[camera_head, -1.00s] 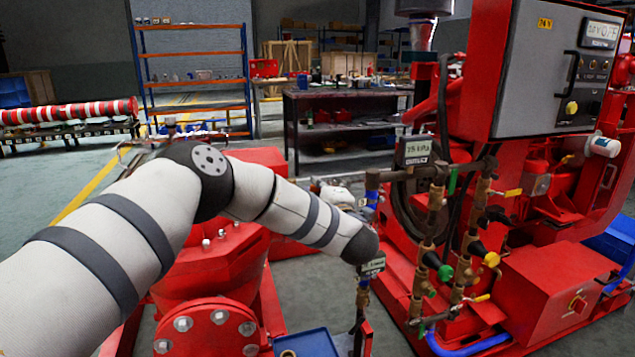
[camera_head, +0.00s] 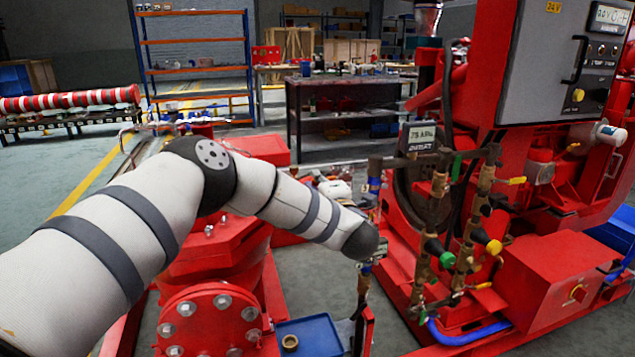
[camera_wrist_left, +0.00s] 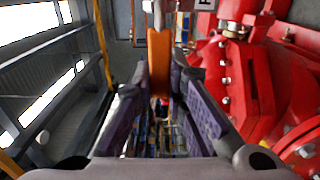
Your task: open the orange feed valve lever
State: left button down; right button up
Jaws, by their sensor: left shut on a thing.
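The orange lever (camera_wrist_left: 158,50) stands upright at the top middle of the left wrist view. My left gripper (camera_wrist_left: 159,88) has its two purple-grey fingers on either side of the lever's lower end and is shut on it. In the head view my left arm (camera_head: 300,210) reaches in from the left to the pipework. Its rounded wrist end hides the gripper and the lever there. My right gripper is in neither view.
A red pump with a bolted flange (camera_head: 212,318) lies below my left arm. A blue tray (camera_head: 310,336) is beside it. Brass valves and pipes (camera_head: 437,215) stand to the right, below a grey control box (camera_head: 545,65). A dark workbench (camera_head: 345,110) is behind.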

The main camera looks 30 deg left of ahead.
pick_arm(q)
jog(key=c, duration=1.6)
grip_release()
jog(key=v, duration=1.2)
